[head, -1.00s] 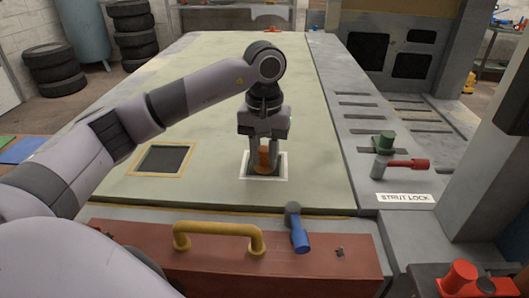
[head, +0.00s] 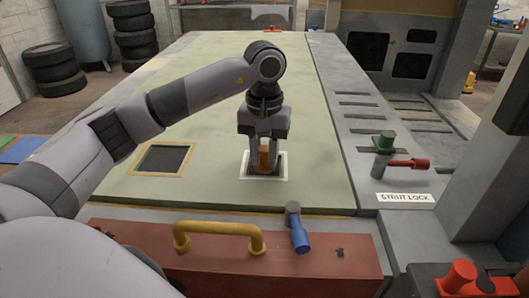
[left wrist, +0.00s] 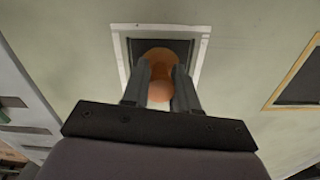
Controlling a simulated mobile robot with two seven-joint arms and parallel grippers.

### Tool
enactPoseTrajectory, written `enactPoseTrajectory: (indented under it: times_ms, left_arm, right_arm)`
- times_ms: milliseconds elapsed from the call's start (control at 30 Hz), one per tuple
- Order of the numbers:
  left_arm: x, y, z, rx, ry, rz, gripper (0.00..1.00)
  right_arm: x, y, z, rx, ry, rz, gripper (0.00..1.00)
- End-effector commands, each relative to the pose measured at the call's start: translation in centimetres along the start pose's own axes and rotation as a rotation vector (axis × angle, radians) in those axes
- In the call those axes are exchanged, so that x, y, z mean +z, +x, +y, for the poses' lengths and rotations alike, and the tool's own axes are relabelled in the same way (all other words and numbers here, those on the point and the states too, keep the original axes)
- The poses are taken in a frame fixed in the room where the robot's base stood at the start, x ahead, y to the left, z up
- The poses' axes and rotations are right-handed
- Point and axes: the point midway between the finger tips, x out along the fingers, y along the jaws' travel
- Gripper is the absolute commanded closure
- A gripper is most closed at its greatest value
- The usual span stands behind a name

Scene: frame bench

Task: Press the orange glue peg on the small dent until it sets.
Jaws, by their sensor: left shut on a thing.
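The orange glue peg (head: 264,158) is upright between the fingers of my left gripper (head: 263,157), which is shut on it. It stands over a dark square patch with a white border (head: 250,177) on the pale green panel. In the left wrist view the peg (left wrist: 160,90) shows a round orange end near the camera and a wider orange base (left wrist: 158,54) over the dark square. I cannot tell whether the base touches the panel. I cannot make out the small dent itself. My right gripper is not in view.
A yellow-bordered dark square (head: 163,160) lies left on the panel (head: 200,90). In front are a yellow handle (head: 218,229) and a blue lever (head: 299,232). A red-handled strut lock (head: 408,163) stands at the right. The far panel is clear.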

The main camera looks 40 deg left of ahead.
Motion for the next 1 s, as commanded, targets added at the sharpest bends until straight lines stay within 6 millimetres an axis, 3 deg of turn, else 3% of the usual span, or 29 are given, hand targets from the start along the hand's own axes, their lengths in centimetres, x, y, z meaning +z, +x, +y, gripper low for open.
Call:
enactPoseTrajectory:
  times_ms: [467,500,567,600,867,1000]
  left_arm:
    - [0.0,0.0,0.0,0.0,0.0,0.0,1.0]
    - [0.0,0.0,0.0,0.0,0.0,0.0,0.65]
    - [0.0,0.0,0.0,0.0,0.0,0.0,0.46]
    - [0.0,0.0,0.0,0.0,0.0,0.0,0.42]
    - [0.0,-0.1,0.0,0.0,0.0,0.0,0.42]
    - [-0.1,-1.1,0.1,0.002,-0.001,0.003,0.42]
  right_arm:
    - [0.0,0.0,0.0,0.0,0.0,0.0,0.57]
    - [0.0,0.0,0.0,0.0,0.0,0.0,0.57]
    - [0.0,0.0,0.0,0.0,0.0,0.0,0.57]
    - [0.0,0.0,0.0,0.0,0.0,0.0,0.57]
    - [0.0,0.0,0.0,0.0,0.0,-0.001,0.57]
    - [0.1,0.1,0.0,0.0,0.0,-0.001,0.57]
